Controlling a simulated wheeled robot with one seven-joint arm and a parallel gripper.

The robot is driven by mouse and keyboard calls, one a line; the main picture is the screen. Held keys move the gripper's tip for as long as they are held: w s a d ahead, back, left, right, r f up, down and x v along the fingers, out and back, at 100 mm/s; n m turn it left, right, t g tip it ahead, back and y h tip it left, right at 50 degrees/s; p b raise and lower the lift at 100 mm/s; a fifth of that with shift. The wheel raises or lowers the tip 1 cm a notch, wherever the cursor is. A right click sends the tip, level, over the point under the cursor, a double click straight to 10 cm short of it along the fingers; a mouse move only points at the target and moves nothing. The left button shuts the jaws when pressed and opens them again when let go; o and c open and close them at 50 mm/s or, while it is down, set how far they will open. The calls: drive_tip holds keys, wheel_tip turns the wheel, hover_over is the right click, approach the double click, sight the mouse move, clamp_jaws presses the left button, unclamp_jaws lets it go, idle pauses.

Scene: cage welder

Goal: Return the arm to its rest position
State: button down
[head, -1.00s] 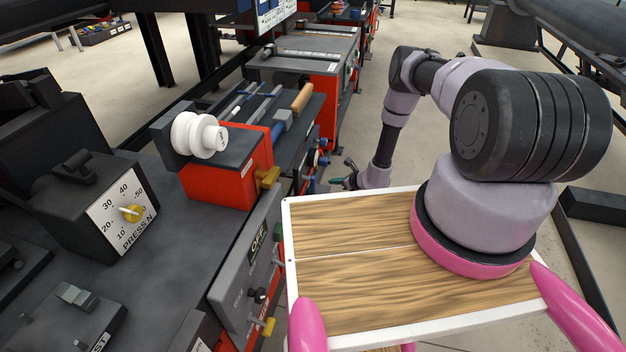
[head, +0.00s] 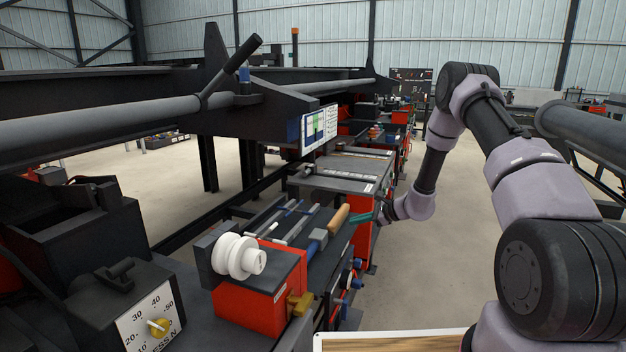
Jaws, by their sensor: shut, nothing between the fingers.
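My arm rises from the lower right of the head view, bends high up, then drops to the wrist.
A red block with a white spool (head: 238,257) and a dial box marked PRESS N (head: 150,320) stand at the left. Tools with a wooden handle (head: 339,214) lie behind. A screen (head: 319,128) hangs beyond. Floor (head: 420,270) right of the benches is clear.

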drive_tip(key=s+r+n+g+h, duration=0.1)
drive_tip(key=s+r+n, duration=0.3)
drive_tip(key=r, duration=0.6)
drive_tip(key=s+r+n+g, duration=0.1)
drive_tip(key=s+r+n, duration=0.1)
drive_tip(key=s+r, duration=0.65)
drive_tip(key=s+r+n+g+h, duration=0.1)
drive_tip(key=s+r+n, duration=0.25)
drive_tip(key=r, duration=0.95)
drive_tip(key=s+d+r+n+t+h, duration=0.1)
drive_tip(key=s+d+r+n+h, duration=0.1)
drive_tip(key=s, duration=0.6)
drive_tip(key=s+d+r+n+t+h, duration=0.1)
drive_tip(key=s+d+r, duration=0.3)
drive_tip(key=s, duration=0.4)
drive_tip(key=s+d+r+n+t+h, duration=0.1)
drive_tip(key=s+d+r+n+h, duration=0.2)
drive_tip(key=s, duration=0.6)
wheel_tip(320, 180, up, 2)
drive_tip(key=shift+d+t, duration=0.15)
drive_tip(key=shift+t, duration=0.25)
drive_tip(key=shift+s, duration=0.1)
